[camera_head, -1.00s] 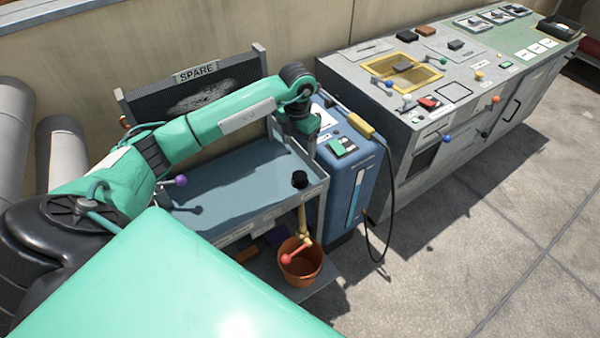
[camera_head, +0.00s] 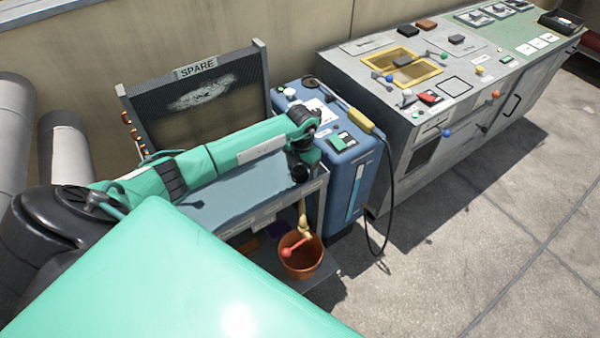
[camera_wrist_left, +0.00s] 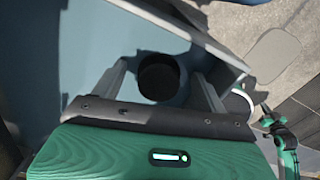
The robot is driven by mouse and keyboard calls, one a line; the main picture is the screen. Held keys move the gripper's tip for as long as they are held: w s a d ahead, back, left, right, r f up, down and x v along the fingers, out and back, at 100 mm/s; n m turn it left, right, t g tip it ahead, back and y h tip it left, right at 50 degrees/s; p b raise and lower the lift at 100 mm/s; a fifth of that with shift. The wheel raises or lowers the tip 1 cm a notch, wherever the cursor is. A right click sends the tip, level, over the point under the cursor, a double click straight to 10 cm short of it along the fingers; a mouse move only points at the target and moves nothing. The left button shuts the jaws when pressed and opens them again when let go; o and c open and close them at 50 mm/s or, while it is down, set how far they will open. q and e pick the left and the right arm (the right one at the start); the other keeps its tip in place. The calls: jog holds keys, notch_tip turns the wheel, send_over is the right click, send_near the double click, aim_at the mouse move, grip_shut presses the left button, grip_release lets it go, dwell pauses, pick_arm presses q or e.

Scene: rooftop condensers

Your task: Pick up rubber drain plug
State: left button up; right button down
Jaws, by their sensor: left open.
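The rubber drain plug is probably the short black cylinder (camera_head: 300,174) at the right end of the cart's blue-grey top. It also shows dark and round in the left wrist view (camera_wrist_left: 158,77). My left gripper (camera_head: 299,164) is at that corner of the cart, close above the plug. In the left wrist view its two grey fingers (camera_wrist_left: 160,80) are spread, one to each side of the plug, with gaps showing. The gripper is open and empty. My right gripper does not show.
The SPARE coil panel (camera_head: 195,100) stands behind the cart. A blue unit (camera_head: 350,170) with a yellow-handled probe and black cable is close on the right. An orange bucket (camera_head: 301,262) sits on the lower shelf. A grey console (camera_head: 400,150) stands farther right.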

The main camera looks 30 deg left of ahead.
pick_arm(q)
jog(key=shift+f, duration=0.1)
jog(key=c, duration=1.1)
jog(key=shift+o, duration=0.2)
